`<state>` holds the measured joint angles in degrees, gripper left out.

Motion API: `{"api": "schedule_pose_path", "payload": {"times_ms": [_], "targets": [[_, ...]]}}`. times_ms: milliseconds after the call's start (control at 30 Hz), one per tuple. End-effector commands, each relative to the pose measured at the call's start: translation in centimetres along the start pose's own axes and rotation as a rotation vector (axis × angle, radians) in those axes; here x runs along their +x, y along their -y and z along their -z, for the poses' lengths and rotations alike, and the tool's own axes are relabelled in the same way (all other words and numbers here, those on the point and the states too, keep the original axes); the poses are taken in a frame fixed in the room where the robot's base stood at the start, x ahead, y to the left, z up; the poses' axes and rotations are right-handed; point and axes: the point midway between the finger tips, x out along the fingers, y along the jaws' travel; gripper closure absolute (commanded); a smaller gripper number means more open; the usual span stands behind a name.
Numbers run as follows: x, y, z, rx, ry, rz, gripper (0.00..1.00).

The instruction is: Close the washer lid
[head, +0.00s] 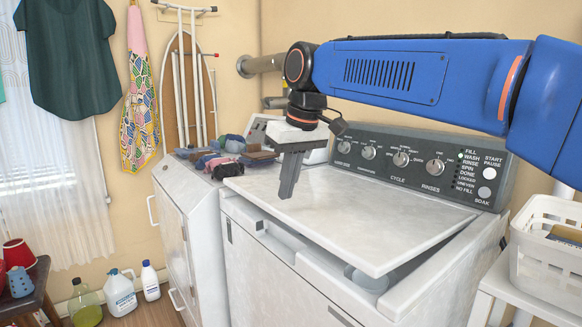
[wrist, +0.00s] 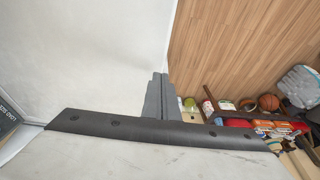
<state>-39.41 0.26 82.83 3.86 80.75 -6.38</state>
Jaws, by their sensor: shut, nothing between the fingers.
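The washer (head: 290,285) is a white top-loader with a dark control panel at its back. Its white lid (head: 370,225) is tilted up slightly, with a gap under its front and right edges showing part of the opening. My gripper (head: 287,190) is shut and empty, pointing down over the left part of the lid near its front left edge. I cannot tell if the fingertips touch the lid. In the wrist view the shut fingers (wrist: 158,97) stand against a pale surface (wrist: 90,50), which looks like the lid or washer top.
A second white machine (head: 185,225) stands at the left with folded clothes (head: 225,155) on top. A white basket (head: 545,245) stands close at the right. Bottles (head: 120,292) stand on the floor at the left. The wrist view shows wood floor (wrist: 235,50) and a cluttered shelf (wrist: 240,120).

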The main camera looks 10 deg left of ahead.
Motion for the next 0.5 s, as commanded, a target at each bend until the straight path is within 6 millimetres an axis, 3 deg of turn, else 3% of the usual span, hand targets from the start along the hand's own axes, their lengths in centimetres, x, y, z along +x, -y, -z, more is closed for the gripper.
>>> {"api": "schedule_pose_path", "payload": {"times_ms": [200, 500], "targets": [[2.3, 0.2, -0.8, 0.000, 0.001, 0.000, 1.00], [3.0, 0.3, -1.0, 0.001, -0.001, 0.000, 1.00]]}}
